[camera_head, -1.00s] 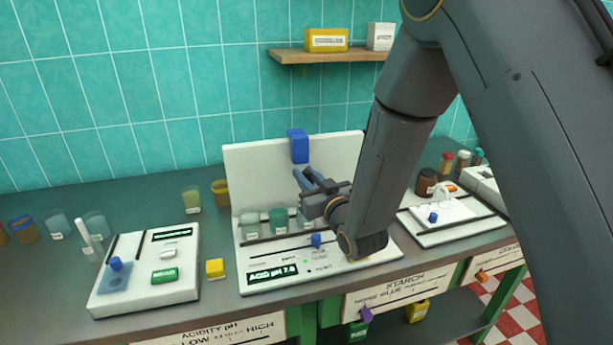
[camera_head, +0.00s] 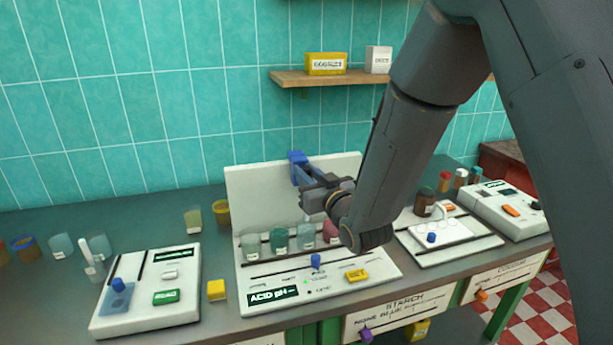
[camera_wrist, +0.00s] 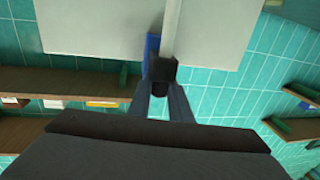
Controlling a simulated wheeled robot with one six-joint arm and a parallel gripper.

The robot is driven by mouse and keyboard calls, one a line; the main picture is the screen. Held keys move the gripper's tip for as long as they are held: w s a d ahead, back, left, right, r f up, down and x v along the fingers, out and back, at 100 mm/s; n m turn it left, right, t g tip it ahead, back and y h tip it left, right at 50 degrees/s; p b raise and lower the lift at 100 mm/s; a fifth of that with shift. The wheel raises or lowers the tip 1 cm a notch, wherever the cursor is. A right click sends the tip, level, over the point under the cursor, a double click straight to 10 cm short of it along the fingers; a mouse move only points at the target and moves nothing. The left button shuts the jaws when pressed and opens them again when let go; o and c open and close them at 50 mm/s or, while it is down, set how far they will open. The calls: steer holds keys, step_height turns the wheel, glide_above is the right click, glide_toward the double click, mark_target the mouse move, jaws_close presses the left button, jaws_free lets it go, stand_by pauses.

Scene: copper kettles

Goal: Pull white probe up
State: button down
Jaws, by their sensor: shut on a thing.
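In the wrist view the white probe (camera_wrist: 171,30) is a pale rod with a dark cap (camera_wrist: 162,72) at its near end. My gripper (camera_wrist: 162,88) is shut on that cap. In the head view my gripper (camera_head: 299,172) is raised in front of the white back panel (camera_head: 255,190), level with a blue block (camera_head: 297,158) at the panel's top edge. The probe's pale shaft is hard to make out against the panel there. Below stands the acid pH station (camera_head: 272,297), with small beakers (camera_head: 279,240) in a row.
A white device (camera_head: 145,300) stands at the left, with a yellow block (camera_head: 216,290) beside it. Another white tray (camera_head: 450,245) and a device (camera_head: 505,208) stand at the right. A wooden shelf (camera_head: 290,78) hangs above. The wall is close behind the panel.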

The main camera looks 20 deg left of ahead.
steer(key=c, duration=1.6)
jaws_free()
steer(key=shift+b+v, duration=1.3)
steer(key=shift+v, duration=2.6)
steer(key=s+d+f+m+g+h, duration=0.1)
steer(key=d+f+m+g+h, duration=0.15)
steer(key=d+f+h, duration=0.6)
steer(key=s+d+f+m+g+h, duration=0.1)
steer(key=d+f+m+g, duration=0.15)
steer(key=d, duration=1.05)
steer(key=s+d+f+m+g, duration=0.1)
steer(key=s+d+g, duration=0.1)
steer(key=s+d, duration=0.2)
steer(key=s+d+f+m+g+h, duration=0.1)
steer(key=s+d+g, duration=0.2)
steer(key=s, duration=0.4)
steer(key=s+d+m+g+h, duration=0.1)
steer(key=s+d+g, duration=0.1)
steer(key=s+d, duration=0.3)
steer(key=shift+s+f, duration=0.25)
steer(key=shift+f, duration=0.15)
